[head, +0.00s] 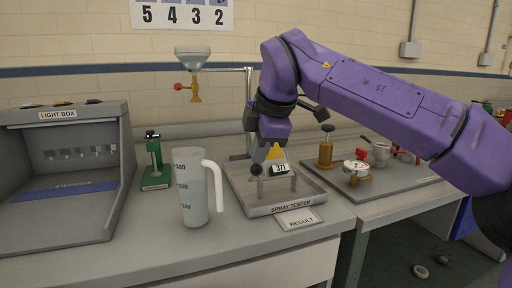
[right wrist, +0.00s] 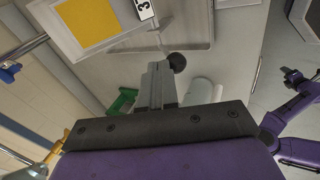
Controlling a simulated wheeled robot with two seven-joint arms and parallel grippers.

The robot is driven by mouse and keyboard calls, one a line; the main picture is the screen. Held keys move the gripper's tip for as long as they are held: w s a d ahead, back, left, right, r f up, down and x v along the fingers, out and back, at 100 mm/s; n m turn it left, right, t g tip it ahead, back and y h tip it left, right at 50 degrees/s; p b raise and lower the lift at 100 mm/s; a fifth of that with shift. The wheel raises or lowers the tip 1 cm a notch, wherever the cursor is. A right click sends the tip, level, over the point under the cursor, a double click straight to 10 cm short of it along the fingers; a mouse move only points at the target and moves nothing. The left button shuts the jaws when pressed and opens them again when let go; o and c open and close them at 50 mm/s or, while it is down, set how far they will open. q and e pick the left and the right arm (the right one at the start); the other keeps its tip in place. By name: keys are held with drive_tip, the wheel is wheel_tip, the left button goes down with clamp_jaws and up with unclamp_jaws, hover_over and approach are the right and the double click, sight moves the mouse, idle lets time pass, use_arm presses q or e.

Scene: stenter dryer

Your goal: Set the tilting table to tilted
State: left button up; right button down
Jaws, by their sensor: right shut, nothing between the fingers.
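The spray tester tray (head: 285,208) stands on the bench in the middle of the head view. Above it, on short posts, is the small table with a yellow-orange swatch (head: 275,153) and a "371" tag (head: 280,168); my right arm partly hides it, and I cannot tell its slope. A round black knob (head: 256,170) sits at its left side. My right gripper (head: 258,160) is shut and empty, close by the knob. In the right wrist view the fingers (right wrist: 158,82) lie beside the knob (right wrist: 178,62); contact is unclear. The table's pale plate (right wrist: 65,38) is at upper left. My left gripper (right wrist: 298,76) is small at right.
A measuring jug (head: 192,195) and green stand (head: 154,165) are left of the tray, then the light box (head: 65,114). A funnel with nozzle (head: 193,70) hangs above. A result card (head: 300,219) lies in front. A board with brass pieces (head: 400,175) is right.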

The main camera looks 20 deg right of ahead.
drive_tip(key=shift+s, duration=0.1)
idle(0.6)
wheel_tip(320, 180, up, 12)
drive_tip(key=s+d+p, duration=0.1)
drive_tip(key=s+p, duration=0.1)
drive_tip(key=p, duration=0.3)
drive_tip(key=shift+d, duration=0.2)
